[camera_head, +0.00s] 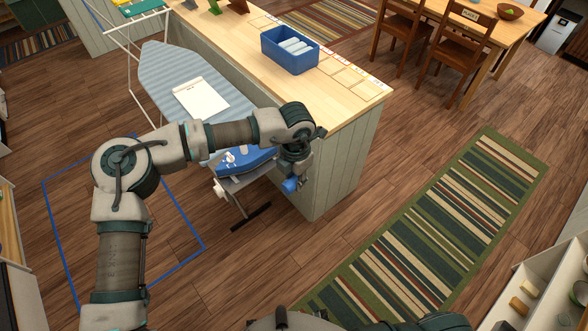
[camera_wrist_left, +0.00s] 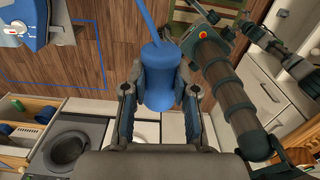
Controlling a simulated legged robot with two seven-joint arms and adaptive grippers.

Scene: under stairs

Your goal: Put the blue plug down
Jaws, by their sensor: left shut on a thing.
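The blue plug (camera_wrist_left: 158,78) shows in the left wrist view between the two fingers of my left gripper (camera_wrist_left: 158,105), with its blue cord running up out of the frame. My left gripper is shut on it. In the head view, my left gripper (camera_head: 294,178) hangs beside the end of the wooden counter, and a bit of the blue plug (camera_head: 290,185) shows at its lower side. The plug is held in the air above the floor. My right gripper is not clearly seen.
The ironing board (camera_head: 165,75) carries a white sheet (camera_head: 200,97) and a blue iron (camera_head: 235,160). The wooden counter (camera_head: 340,100) holds a blue bin (camera_head: 290,62). A striped rug (camera_head: 440,230) lies at right. A blue outline (camera_head: 52,225) marks the floor at left.

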